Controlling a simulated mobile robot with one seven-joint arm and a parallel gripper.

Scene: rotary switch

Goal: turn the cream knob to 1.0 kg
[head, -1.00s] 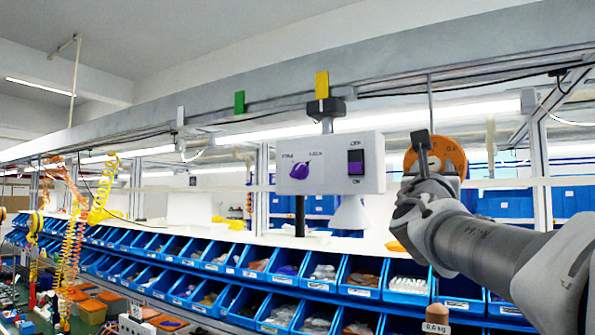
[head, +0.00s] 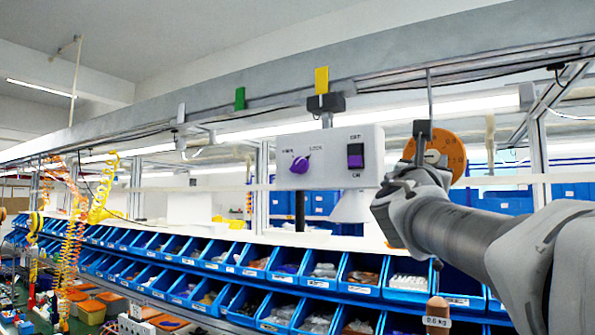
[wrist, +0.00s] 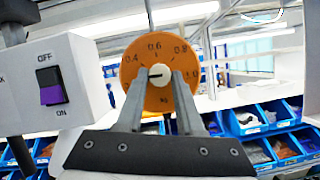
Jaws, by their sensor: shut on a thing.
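The cream knob (wrist: 160,75) is at the centre of an orange dial (wrist: 157,50) in the wrist view. The dial shows marks 0.4, 0.6, 0.8 and 1.0, with 0.6 near the top and 1.0 at the right. My gripper (wrist: 159,79) has one finger on each side of the knob and is shut on it. I cannot tell which mark the knob points to. In the head view the orange dial (head: 447,150) is partly hidden behind my gripper (head: 420,150), and the knob is hidden.
A white box (head: 332,160) with a purple knob (head: 300,164) and a purple on/off switch (head: 355,156) is close at the left of the dial. A wooden piece labelled 0.6 kg (head: 437,312) is below. Rows of blue bins (head: 325,284) extend behind.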

